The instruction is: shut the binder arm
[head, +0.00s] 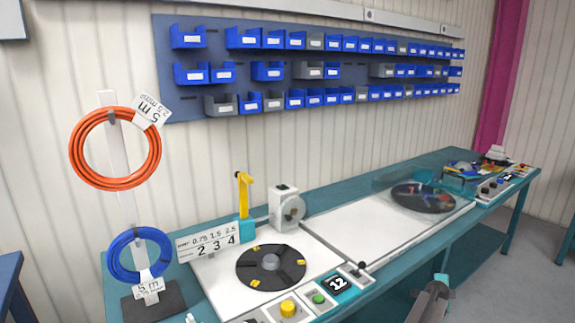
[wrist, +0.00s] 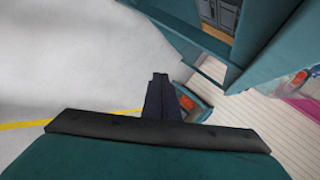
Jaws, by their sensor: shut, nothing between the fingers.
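The yellow binder arm (head: 243,190) stands upright on a teal block (head: 247,230) at the back of the bench, behind the dark turntable (head: 271,267). Its top has a short sideways piece. My gripper (head: 432,298) is low at the front right of the head view, in front of the bench and well away from the binder arm. In the wrist view my gripper (wrist: 159,82) shows dark fingers together with nothing between them. The binder arm is not in the wrist view.
A control strip with a yellow knob (head: 288,307), a green button (head: 319,298) and a small black-knobbed lever (head: 361,266) lines the bench front. A white box with a dial (head: 287,207) stands right of the binder arm. Orange (head: 75,150) and blue (head: 113,255) coils hang at left.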

